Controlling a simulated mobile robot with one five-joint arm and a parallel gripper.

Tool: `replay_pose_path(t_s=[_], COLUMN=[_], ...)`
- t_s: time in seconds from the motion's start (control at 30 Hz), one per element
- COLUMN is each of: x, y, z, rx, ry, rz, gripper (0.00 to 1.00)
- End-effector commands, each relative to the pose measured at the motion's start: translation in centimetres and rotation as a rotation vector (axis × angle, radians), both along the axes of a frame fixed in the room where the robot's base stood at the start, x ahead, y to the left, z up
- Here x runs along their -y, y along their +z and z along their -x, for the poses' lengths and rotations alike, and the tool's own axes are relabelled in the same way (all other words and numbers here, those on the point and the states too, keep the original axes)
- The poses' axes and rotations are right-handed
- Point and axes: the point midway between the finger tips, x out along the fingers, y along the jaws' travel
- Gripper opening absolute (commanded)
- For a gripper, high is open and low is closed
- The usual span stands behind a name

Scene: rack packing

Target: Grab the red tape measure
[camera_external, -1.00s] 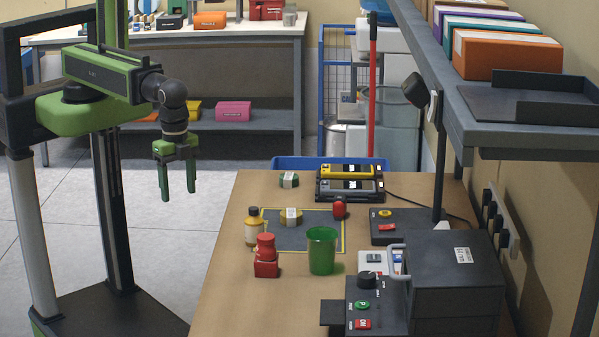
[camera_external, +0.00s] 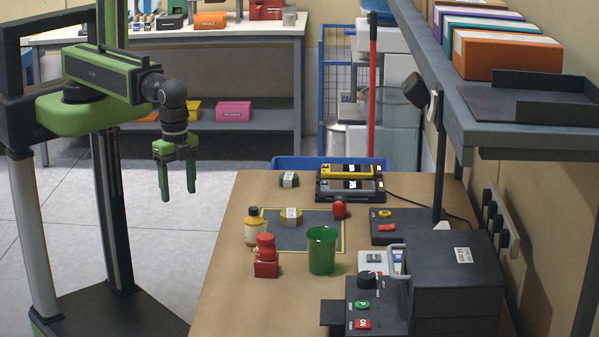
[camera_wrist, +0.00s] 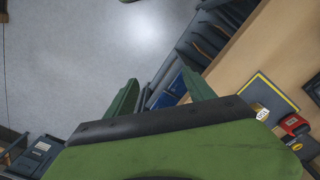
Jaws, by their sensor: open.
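A small, rounded red object (camera_external: 340,209), which looks like the red tape measure, sits on the workbench at the right edge of the grey mat (camera_external: 290,236). A red and black item (camera_wrist: 293,124) shows near the mat in the wrist view; I cannot tell for sure that it is the same thing. My gripper (camera_external: 178,188) hangs pointing down, left of the workbench and apart from everything. Its two green fingers are spread and empty, as the wrist view (camera_wrist: 160,92) also shows.
On the bench stand a red bottle-like item (camera_external: 265,258), a yellow-brown bottle (camera_external: 256,232), a green cup (camera_external: 322,252) and a labelled roll (camera_external: 291,217). Dark cases (camera_external: 350,185) lie behind; a black machine (camera_external: 455,285) and shelf (camera_external: 520,105) border the right. The left front bench is clear.

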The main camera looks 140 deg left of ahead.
Motion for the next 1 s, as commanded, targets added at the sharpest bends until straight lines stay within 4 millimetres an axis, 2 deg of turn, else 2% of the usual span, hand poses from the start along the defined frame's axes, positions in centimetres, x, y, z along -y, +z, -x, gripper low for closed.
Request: replay_pose_path(t_s=[0.13,0.2,0.43,0.5,0.57,0.67,0.7,0.77,0.8,0.87,0.9,1.0], x=[0.0,0.0,0.0,-0.4,-1.4,-5.1,-7.2,-10.9,-13.4,-17.5,-20.1,-26.1], y=[0.0,0.0,0.0,0.4,1.1,3.3,4.3,5.8,6.7,8.0,8.8,10.3], z=[0.0,0.0,0.0,-0.7,-2.3,-7.1,-9.4,-12.8,-14.8,-17.6,-19.1,-22.0], rx=[0.0,0.0,0.0,0.0,0.0,0.0,0.0,0.0,0.0,0.0,0.0,0.0], ry=[0.0,0.0,0.001,0.034,0.126,0.43,0.593,0.855,1.028,1.287,1.45,1.805], rz=[0.0,0.0,0.0,0.0,0.0,0.0,0.0,0.0,0.0,0.0,0.0,0.0], gripper=[0.61,0.55,0.55,0.55,0.55,0.55,0.55,0.55,0.55,0.55,0.55,0.55])
